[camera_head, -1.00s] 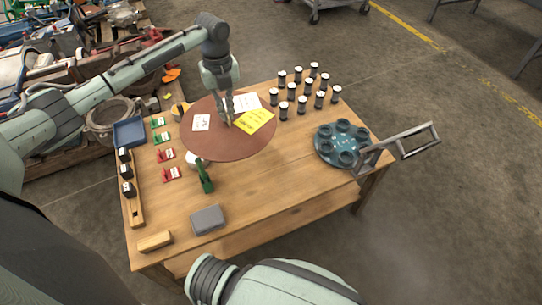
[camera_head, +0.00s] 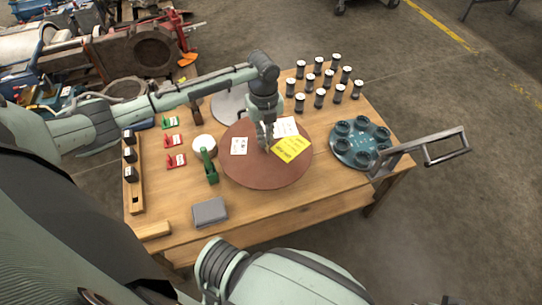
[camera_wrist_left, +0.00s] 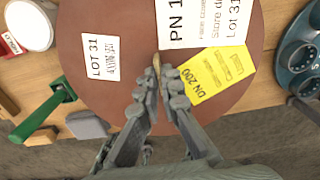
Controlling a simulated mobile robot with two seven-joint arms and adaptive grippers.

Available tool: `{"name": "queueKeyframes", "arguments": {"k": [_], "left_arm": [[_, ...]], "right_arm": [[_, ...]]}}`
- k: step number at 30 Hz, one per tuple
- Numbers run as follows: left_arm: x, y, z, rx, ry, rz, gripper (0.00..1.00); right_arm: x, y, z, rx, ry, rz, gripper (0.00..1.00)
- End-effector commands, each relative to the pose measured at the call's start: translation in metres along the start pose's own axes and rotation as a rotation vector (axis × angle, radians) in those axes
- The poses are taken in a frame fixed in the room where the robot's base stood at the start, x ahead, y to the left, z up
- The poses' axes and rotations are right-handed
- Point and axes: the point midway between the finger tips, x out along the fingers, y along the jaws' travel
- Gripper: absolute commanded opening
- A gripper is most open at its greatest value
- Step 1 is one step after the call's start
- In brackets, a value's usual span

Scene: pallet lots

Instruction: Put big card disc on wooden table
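The big card disc (camera_head: 245,172) is a large reddish-brown round sheet with white and yellow labels. It lies flat over the middle of the wooden table (camera_head: 270,215); whether it touches the top or hangs just above cannot be told. My left gripper (camera_head: 266,145) is over its middle, pointing down. In the left wrist view the fingertips (camera_wrist_left: 161,72) are close together around a small tan piece at the centre of the disc (camera_wrist_left: 125,22). My right gripper is not in view.
A grey disc (camera_head: 229,104) lies behind the card disc. A green-handled tool (camera_head: 209,167) and white round item (camera_head: 204,143) stand close on its left, a blue round holder (camera_head: 345,155) on its right. Several black-and-white cylinders (camera_head: 319,98) stand at the back. A grey box (camera_head: 209,212) lies in front.

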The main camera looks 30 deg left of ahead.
Motion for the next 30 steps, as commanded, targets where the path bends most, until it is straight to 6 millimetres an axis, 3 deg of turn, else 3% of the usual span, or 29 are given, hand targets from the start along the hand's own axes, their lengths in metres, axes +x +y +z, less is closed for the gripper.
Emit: {"name": "queueKeyframes", "arguments": {"k": [1,6,11,18,29,30], "left_arm": [[0.006,-0.003,-0.011,0.001,0.002,0.0,0.0],[0.016,-0.007,-0.027,-0.001,-0.001,-0.001,0.0],[0.027,-0.007,-0.029,-0.002,0.001,0.0,0.0],[0.058,-0.007,-0.029,-0.002,0.0,0.0,0.0],[0.061,-0.007,-0.028,-0.001,-0.001,0.0,0.0],[0.061,-0.007,-0.028,-0.001,-0.002,0.0,0.09]], "right_arm": [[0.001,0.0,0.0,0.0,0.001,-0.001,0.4],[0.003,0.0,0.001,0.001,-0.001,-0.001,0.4],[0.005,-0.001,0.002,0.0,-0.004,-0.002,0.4],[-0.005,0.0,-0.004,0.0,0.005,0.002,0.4],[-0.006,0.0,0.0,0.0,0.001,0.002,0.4],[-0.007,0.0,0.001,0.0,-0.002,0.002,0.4]]}}
